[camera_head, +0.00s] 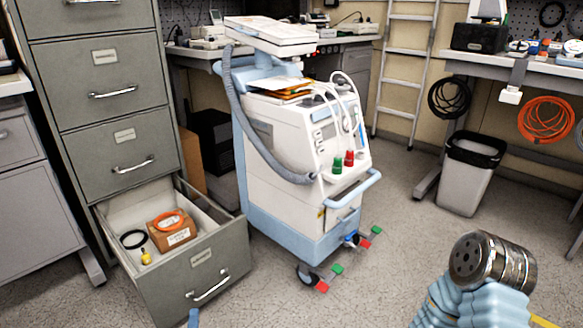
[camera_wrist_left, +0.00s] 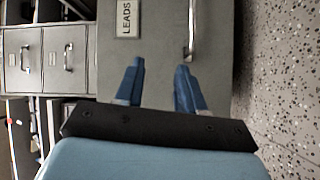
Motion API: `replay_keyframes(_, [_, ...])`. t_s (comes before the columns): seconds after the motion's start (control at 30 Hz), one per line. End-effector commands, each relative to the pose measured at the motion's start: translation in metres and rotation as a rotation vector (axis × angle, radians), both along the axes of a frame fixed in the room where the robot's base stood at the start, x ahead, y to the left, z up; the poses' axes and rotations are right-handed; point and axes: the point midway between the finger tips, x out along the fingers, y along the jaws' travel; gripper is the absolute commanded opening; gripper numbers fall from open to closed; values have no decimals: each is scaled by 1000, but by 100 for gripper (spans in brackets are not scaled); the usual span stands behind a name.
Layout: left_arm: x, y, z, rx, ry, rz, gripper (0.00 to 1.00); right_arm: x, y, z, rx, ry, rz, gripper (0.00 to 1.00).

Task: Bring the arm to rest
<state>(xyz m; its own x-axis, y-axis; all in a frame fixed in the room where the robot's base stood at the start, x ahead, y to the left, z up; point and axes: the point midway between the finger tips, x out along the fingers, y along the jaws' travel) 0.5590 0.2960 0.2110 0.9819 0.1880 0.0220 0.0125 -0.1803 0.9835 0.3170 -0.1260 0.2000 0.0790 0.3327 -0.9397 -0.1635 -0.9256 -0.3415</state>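In the left wrist view my left gripper (camera_wrist_left: 158,66) has its two blue fingers apart with nothing between them. It faces a grey drawer front (camera_wrist_left: 158,35) with a LEADS label and a metal handle (camera_wrist_left: 191,30); the handle is beside the right finger, not between the fingers. In the head view only a blue tip of my left gripper (camera_head: 193,318) shows at the bottom edge, just below the open bottom drawer (camera_head: 175,285). My right gripper is not seen; a part of my arm with a metal end shows at the lower right.
The pulled-out drawer of the grey cabinet (camera_head: 105,90) holds a cardboard box (camera_head: 172,234), an orange coil (camera_head: 167,220) and a black ring (camera_head: 133,239). A wheeled medical machine (camera_head: 290,150) stands close to its right. A waste bin (camera_head: 467,180) is at right. The floor between is clear.

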Motion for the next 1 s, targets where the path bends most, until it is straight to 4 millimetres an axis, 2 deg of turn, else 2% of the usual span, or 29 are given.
replay_keyframes(0.17, [0, -54, -22, 69, 148, -192, 38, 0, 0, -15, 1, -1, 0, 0])
replay_keyframes(0.27, [-9, -90, -39, 129, 264, -335, 38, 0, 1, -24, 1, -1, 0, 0])
replay_keyframes(0.37, [-29, -126, -59, 212, 402, -499, 38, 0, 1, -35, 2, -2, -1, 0])
replay_keyframes(0.5, [-77, -165, -87, 355, 622, -745, 38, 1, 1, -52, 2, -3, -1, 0])
replay_keyframes(0.6, [-118, -177, -101, 452, 779, -898, 38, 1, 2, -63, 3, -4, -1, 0])
replay_keyframes(0.7, [-158, -181, -107, 529, 917, -1023, 38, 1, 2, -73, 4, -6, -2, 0])
replay_keyframes(0.93, [-239, -172, -102, 635, 1180, -1231, 38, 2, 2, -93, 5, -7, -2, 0])
replay_keyframes(1.0, [-242, -172, -78, 630, 1188, -1238, 38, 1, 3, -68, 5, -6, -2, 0])
